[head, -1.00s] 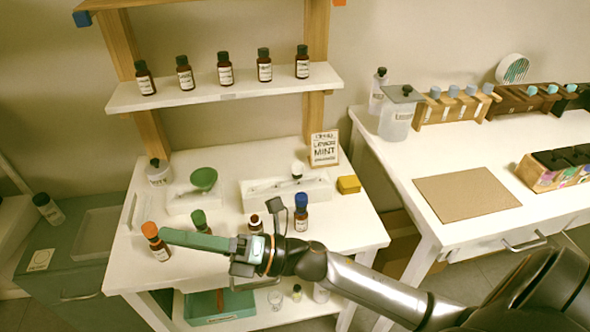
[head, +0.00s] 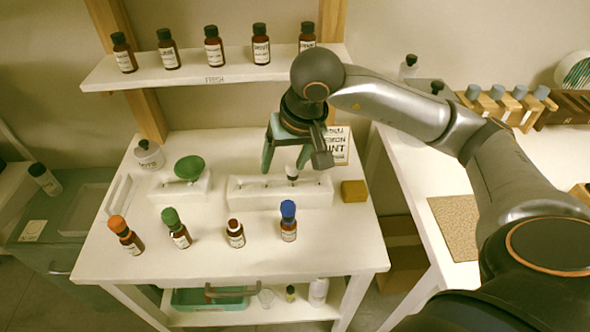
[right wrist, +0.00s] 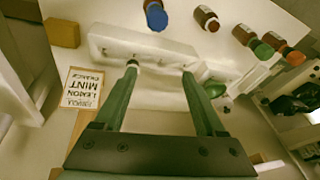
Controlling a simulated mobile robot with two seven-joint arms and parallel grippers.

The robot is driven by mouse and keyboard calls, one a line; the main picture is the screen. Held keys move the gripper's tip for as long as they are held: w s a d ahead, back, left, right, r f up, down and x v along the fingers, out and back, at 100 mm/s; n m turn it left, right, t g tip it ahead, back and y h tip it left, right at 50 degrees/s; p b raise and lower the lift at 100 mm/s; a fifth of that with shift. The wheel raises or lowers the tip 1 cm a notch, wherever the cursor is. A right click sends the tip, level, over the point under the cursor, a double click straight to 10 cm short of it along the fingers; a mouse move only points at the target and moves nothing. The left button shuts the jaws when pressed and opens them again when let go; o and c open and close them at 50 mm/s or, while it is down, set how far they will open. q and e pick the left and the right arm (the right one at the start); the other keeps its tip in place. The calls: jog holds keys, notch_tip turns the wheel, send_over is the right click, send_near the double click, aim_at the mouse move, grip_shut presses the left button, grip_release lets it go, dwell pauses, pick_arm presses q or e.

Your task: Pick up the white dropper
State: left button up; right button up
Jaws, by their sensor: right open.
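The white dropper (head: 292,171) has a pale bulb and a dark collar, and stands upright in the long white rack (head: 250,192) on the table. My right gripper (head: 284,170) points down over the rack, open. In the head view its two green fingers are on either side of the dropper, which shows between them. I cannot tell if they touch it. In the right wrist view the open fingers (right wrist: 159,67) reach to the rack (right wrist: 110,38); the dropper is not clear there. My left gripper is not in view.
A yellow block (head: 354,191) is right of the rack, a sign (head: 338,150) behind. A shelf (head: 190,78) of dark bottles hangs above.

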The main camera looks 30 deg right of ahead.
jog(key=h, duration=0.2)
send_near(293, 166)
jog(key=r, duration=0.1)
jog(key=shift+n+t, duration=0.3)
jog(key=x, duration=1.1)
jog(key=shift+s+f+p, duration=0.25)
jog(key=shift+f+p, duration=0.1)
jog(key=shift+f, duration=0.1)
jog(key=c, duration=0.8)
